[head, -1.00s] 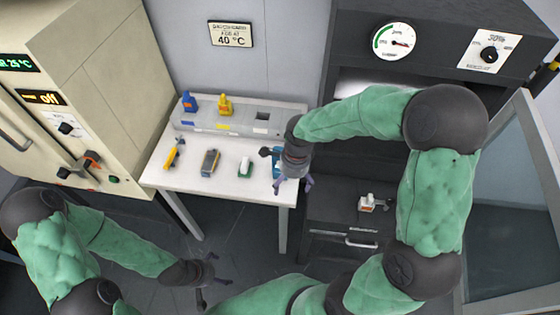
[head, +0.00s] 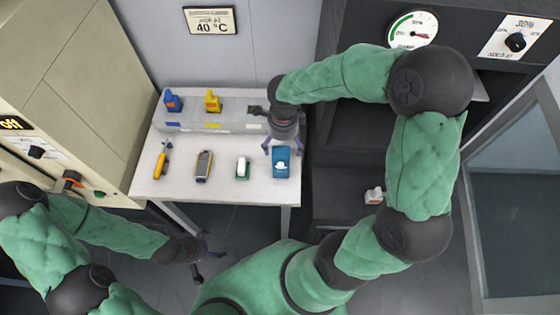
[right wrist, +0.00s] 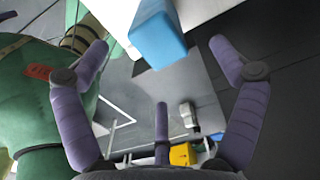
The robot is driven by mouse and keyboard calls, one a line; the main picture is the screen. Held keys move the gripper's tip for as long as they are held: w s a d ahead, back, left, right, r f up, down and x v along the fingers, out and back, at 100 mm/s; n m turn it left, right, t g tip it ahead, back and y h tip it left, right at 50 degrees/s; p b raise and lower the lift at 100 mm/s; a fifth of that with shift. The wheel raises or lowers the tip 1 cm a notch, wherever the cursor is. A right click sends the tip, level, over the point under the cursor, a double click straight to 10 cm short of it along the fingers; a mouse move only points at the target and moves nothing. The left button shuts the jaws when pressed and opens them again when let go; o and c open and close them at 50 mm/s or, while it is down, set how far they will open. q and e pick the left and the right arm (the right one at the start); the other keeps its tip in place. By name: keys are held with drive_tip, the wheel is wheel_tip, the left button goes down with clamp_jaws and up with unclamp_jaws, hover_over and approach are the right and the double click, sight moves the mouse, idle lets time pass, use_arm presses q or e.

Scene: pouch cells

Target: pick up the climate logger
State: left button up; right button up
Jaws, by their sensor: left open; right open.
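Several small items lie in a row on the white table (head: 220,192); no label shows which one is the climate logger. They are a yellow tool (head: 161,160), a grey and yellow handheld device (head: 203,165), a white and green item (head: 242,167) and a blue device with a white mark (head: 281,164). My right gripper (head: 283,149) is open and empty, just behind and above the blue device. In the right wrist view a blue block (right wrist: 160,38) shows at the top, between the spread fingers. My left gripper (head: 208,263) is open and empty, low in front of the table.
A white item (head: 374,195) sits in the dark cabinet at right, beside an open glass door (head: 520,190). A beige cabinet (head: 70,80) stands left.

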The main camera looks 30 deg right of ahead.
sight(281, 154)
drive_tip(key=shift+w+f, duration=0.1)
drive_tip(key=shift+f, duration=0.7)
drive_tip(key=shift+s+a+f+b, duration=0.1)
drive_tip(key=shift+a+f+b, duration=0.1)
drive_tip(key=shift+f, duration=0.7)
drive_tip(key=shift+s+a+f+b, duration=0.1)
drive_tip(key=shift+f+b, duration=0.05)
drive_tip(key=shift+f, duration=0.7)
drive_tip(key=shift+s+a+f+b, duration=0.1)
drive_tip(key=shift+f+b, duration=0.1)
drive_tip(key=shift+f, duration=0.7)
drive_tip(key=c, duration=1.8)
drive_tip(key=shift+o, duration=0.2)
drive_tip(key=shift+r, duration=0.1)
